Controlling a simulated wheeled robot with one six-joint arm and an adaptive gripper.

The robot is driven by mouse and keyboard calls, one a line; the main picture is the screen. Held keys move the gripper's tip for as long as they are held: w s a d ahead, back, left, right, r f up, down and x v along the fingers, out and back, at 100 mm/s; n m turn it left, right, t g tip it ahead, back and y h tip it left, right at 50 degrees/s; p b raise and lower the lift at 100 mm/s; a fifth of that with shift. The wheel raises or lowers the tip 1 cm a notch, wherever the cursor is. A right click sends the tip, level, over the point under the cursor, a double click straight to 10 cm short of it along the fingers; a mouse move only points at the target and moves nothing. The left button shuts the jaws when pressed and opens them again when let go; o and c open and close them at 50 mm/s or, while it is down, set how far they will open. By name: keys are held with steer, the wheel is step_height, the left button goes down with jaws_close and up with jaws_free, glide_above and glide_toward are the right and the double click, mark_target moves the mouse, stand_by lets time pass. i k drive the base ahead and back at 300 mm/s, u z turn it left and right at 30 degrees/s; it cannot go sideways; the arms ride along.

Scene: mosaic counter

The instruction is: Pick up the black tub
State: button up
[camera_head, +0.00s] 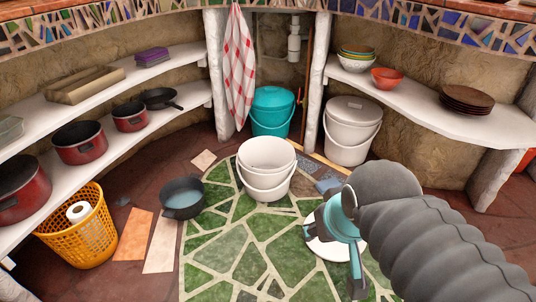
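A black tub (183,198) stands upright on the floor left of centre, at the left edge of the green mosaic. It is round and open, with a bluish-grey inside and a handle at its left. My arm comes in from the lower right in a grey ribbed sleeve. My gripper (356,288) appears to point down at the arm's teal and grey end, well to the right of the tub and apart from it. Its fingers are small and partly hidden, so I cannot tell whether they are open or shut.
A white bucket (265,187) stands between the tub and my arm. A yellow basket (88,245) with a white roll is left of the tub. A teal bin (272,118) and a white lidded bin (350,145) stand behind. Curved shelves (190,98) line both sides.

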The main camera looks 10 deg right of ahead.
mark_target(182, 198)
steer(key=u, duration=0.3)
steer(key=k, duration=0.35)
steer(key=u, duration=1.7)
steer(key=i, duration=1.15)
steer(key=z, duration=0.95)
steer(key=i, duration=0.85)
steer(key=z, duration=0.7)
